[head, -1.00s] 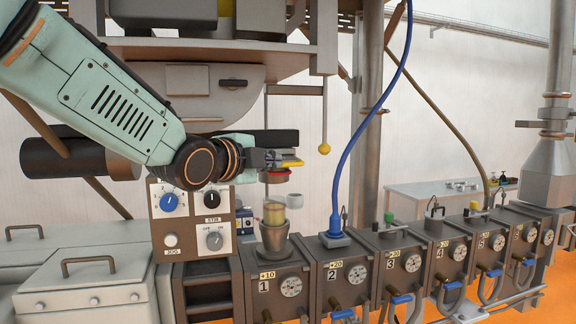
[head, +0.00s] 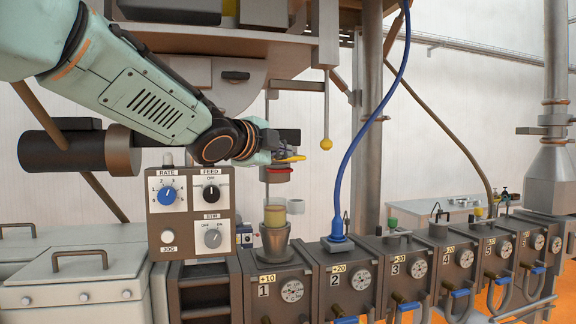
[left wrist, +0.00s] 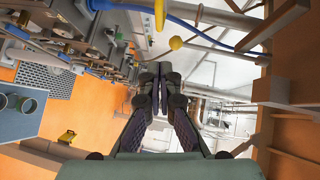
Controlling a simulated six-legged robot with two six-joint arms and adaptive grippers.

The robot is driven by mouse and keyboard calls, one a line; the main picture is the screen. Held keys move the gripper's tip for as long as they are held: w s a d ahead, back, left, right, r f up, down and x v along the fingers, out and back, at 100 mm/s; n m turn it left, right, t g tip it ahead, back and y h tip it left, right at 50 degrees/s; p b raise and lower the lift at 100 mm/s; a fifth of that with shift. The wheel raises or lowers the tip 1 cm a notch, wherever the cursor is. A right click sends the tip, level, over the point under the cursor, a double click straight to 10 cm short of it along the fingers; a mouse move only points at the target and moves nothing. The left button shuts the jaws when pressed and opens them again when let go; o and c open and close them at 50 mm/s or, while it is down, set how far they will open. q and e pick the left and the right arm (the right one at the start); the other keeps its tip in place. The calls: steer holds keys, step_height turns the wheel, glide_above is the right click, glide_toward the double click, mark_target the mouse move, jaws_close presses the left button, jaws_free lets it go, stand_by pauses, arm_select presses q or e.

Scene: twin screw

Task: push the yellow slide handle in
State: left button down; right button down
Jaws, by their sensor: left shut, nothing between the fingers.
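The yellow slide handle (head: 293,158) is a small yellow piece above a red ring (head: 279,174), beside the dark hopper outlet in the head view. A yellow bar that looks like the handle (left wrist: 159,12) shows at the top edge of the left wrist view, beyond my fingertips. My left gripper (head: 284,151) is shut and empty, close beside the handle. Its closed fingers also show in the left wrist view (left wrist: 154,74). I cannot tell whether they touch the handle. My right gripper is not in view.
A yellow ball (head: 326,144) hangs on a rod right of the handle. A cup with yellowish contents (head: 274,217) stands below, on box 1. A control panel (head: 190,212) stands at lower left. A blue cable (head: 349,160) rises from box 2.

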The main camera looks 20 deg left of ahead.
arm_select(q)
steer(key=p, duration=0.2)
glide_toward(298, 157)
steer(key=w+d, duration=0.3)
steer(key=shift+w+a+f+p, duration=0.2)
steer(key=shift+w+a+p, duration=0.2)
steer(key=shift+w+a, duration=0.15)
steer(key=shift+w+a+f+p, duration=0.2)
steer(key=shift+w+a+p, duration=0.2)
steer(key=shift+w+a, duration=0.15)
steer(key=shift+w+a+f, duration=0.2)
steer(key=shift+w+f, duration=0.05)
steer(key=shift+s+d+r, duration=0.2)
steer(key=shift+d, duration=0.15)
steer(key=shift+s+a, duration=0.1)
